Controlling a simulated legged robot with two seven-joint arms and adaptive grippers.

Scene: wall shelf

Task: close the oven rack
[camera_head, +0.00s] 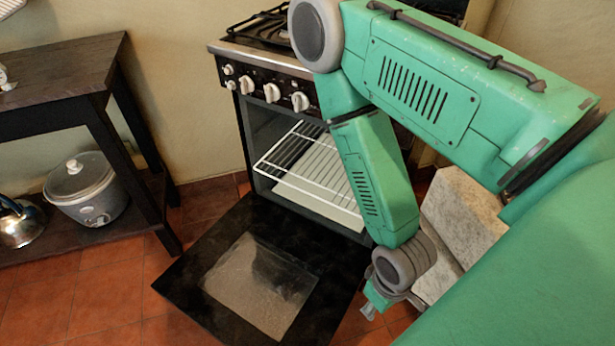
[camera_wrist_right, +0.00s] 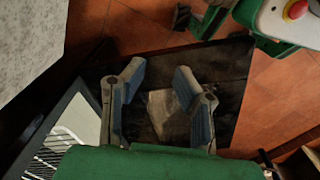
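The oven (camera_head: 247,110) stands against the back wall with its black door (camera_head: 190,270) folded down flat in front. The white wire rack (camera_head: 300,160) sits in the oven's opening, its front part drawn toward the door side; my right arm hides its right end. It also shows at the lower left of the right wrist view (camera_wrist_right: 58,148). My right gripper (camera_head: 374,303) is low, right of the open door and apart from the rack. In the right wrist view its two fingers are spread with nothing between them (camera_wrist_right: 160,83). My left gripper is not in view.
A dark table (camera_head: 60,68) stands at the left, with a grey cooker (camera_head: 88,195) and a kettle (camera_head: 20,222) on its lower shelf. Pale stone blocks (camera_head: 460,215) stand right of the oven. The tiled floor (camera_head: 105,285) left of the door is clear.

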